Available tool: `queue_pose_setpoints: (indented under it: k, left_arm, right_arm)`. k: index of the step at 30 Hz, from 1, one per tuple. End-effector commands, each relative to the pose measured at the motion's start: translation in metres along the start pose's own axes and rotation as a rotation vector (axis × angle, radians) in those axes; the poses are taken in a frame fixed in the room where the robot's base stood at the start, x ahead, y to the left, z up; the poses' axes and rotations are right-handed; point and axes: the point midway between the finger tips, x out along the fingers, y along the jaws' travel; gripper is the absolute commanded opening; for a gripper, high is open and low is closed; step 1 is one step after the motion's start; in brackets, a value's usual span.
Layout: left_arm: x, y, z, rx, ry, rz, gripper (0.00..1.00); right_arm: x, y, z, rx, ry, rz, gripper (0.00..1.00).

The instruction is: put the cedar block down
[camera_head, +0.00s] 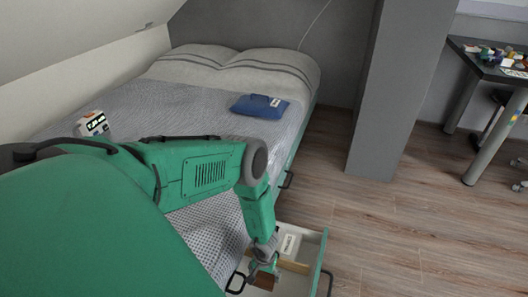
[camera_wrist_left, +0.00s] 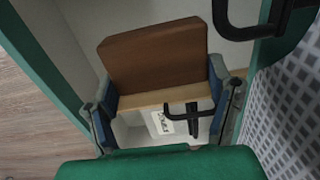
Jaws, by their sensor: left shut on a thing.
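The cedar block (camera_wrist_left: 155,58) is reddish brown with a paler lower face. In the left wrist view it sits between the two blue-grey fingers of my left gripper (camera_wrist_left: 163,86), which is shut on it. In the head view my left gripper (camera_head: 263,260) reaches down at the open drawer beside the bed. Whether the block touches the drawer floor I cannot tell. My right gripper is not in view.
The open drawer (camera_head: 319,260) has pale inner walls and green outside edges. A white label with dark print (camera_head: 289,244) shows inside. A black handle (camera_wrist_left: 250,24) is near the gripper. The bed (camera_head: 190,95) bears a blue item (camera_head: 259,106) and a white box (camera_head: 92,124).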

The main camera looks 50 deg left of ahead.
Motion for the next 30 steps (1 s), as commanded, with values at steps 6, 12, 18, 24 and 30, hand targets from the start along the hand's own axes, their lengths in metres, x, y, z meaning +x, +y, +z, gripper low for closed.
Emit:
queue_pose_setpoints:
  k: [6, 12, 18, 24, 30]
  left_arm:
    - [0.066, -0.001, 0.001, -0.004, 0.000, 0.000, 0.44]
    - [0.095, 0.001, 0.001, -0.002, 0.001, -0.002, 0.44]
    - [0.111, 0.001, 0.001, -0.002, 0.001, 0.000, 0.44]
    - [0.141, 0.000, 0.001, -0.002, 0.000, -0.002, 0.44]
    - [0.143, 0.001, 0.000, 0.000, 0.000, 0.000, 0.39]
  right_arm:
    - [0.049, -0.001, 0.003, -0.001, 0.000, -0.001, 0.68]
    - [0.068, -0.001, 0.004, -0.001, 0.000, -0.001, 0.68]
    - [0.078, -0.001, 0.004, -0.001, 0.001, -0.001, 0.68]
    - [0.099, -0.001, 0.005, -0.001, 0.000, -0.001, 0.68]
    - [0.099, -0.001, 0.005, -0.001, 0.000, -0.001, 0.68]
